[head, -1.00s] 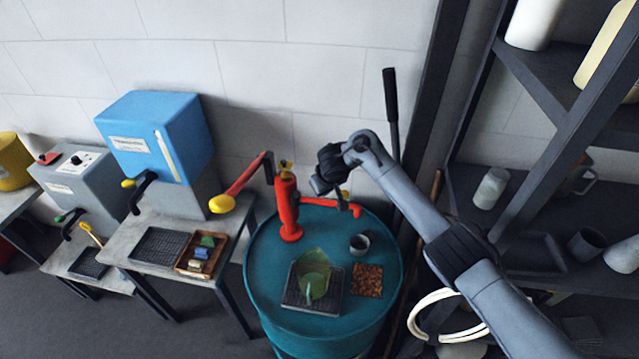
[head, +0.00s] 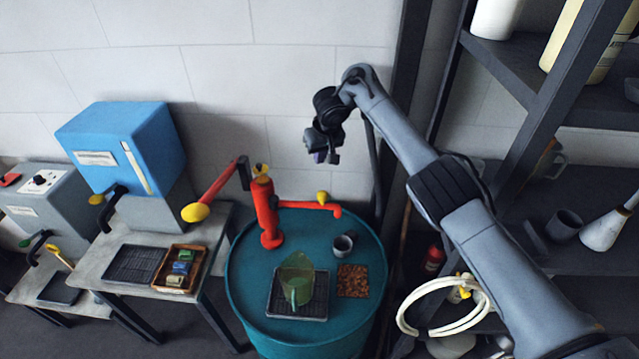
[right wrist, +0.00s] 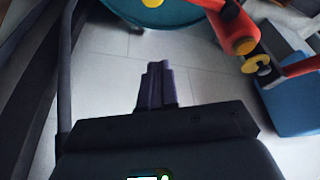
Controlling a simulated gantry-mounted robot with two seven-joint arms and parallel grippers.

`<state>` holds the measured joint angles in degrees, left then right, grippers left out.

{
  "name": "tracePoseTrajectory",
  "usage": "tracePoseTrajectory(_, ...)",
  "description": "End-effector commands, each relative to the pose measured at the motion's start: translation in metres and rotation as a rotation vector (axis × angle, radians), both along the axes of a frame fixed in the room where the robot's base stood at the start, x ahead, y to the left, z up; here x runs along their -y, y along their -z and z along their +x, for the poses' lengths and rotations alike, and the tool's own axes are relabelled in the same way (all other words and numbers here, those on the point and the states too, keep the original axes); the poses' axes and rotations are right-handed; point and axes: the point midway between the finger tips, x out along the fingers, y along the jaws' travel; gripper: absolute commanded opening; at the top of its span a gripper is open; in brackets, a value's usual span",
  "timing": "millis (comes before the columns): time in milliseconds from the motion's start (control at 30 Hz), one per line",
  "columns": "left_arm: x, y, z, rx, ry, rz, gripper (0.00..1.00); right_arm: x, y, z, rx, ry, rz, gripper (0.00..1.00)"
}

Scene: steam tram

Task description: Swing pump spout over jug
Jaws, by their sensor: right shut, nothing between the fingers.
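The red pump (head: 266,214) stands upright on the teal drum (head: 245,283). Its red spout (head: 308,206) points right, with a yellow knob (head: 322,197) on top and its tip bent down. The greenish see-through jug (head: 297,279) stands on a black grate in front of the pump, away from the spout tip. My right gripper (head: 320,155) is shut and empty, above and behind the spout, touching nothing. In the right wrist view its fingers (right wrist: 155,86) are together, with the pump (right wrist: 236,28) at upper right. My left gripper is out of view.
A small grey cup (head: 343,245) and a brown mat (head: 353,280) lie on the drum right of the jug. The pump's yellow-ended handle (head: 196,212) reaches left. A dark post and shelves (head: 540,100) stand right. A blue machine (head: 125,150) stands left.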

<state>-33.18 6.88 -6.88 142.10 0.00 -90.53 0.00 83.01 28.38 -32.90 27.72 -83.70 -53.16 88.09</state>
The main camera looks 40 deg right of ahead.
Motion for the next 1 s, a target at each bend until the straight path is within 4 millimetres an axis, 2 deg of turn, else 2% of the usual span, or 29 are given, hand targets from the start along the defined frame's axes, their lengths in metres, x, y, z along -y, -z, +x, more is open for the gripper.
tracePoseTrajectory(267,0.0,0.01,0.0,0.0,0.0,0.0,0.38,-0.002,0.008,0.002,-0.002,-0.004,-0.001,0.0)
tracePoseTrajectory(600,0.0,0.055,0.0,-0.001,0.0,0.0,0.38,0.002,0.031,0.009,0.0,0.0,-0.002,0.0)
tracePoseTrajectory(667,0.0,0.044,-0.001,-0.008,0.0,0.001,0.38,0.002,0.035,0.012,-0.006,0.0,0.001,0.0)
tracePoseTrajectory(833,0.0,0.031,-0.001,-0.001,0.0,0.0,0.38,0.004,0.064,0.023,-0.002,0.0,0.004,0.0)
tracePoseTrajectory(1000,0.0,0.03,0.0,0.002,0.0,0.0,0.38,0.006,0.083,0.03,0.004,-0.002,0.002,0.0)
